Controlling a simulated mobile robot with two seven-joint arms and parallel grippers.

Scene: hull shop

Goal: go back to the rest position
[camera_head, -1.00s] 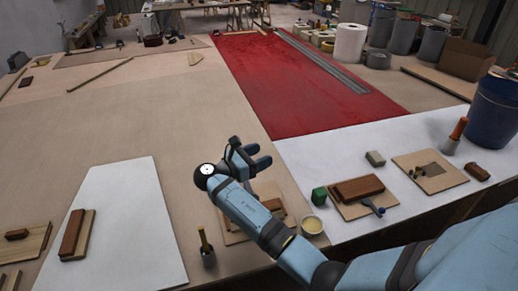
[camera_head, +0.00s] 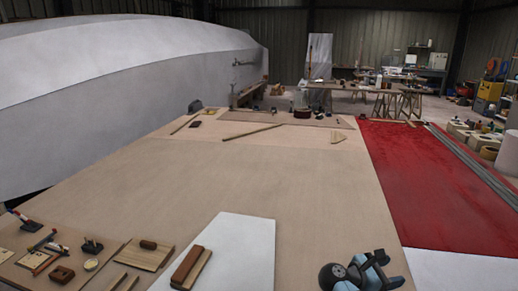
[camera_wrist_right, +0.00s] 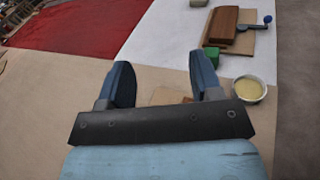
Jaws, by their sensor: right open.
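My right gripper (camera_head: 372,268) shows at the bottom edge of the head view, to the right of the white sheet and above the wooden table. In the right wrist view its two fingers (camera_wrist_right: 160,85) stand wide apart with nothing between them. Below them lie the bare tabletop and part of a wooden board (camera_wrist_right: 170,97). My left gripper is in neither view.
A white sheet (camera_head: 240,250) with a brown block (camera_head: 187,264) lies at the front. Hand tools and boards fill the front left. A red sheet (camera_head: 430,190) covers the right. A cup (camera_wrist_right: 249,89) and green block (camera_wrist_right: 207,56) lie near the gripper. Mid-table is clear.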

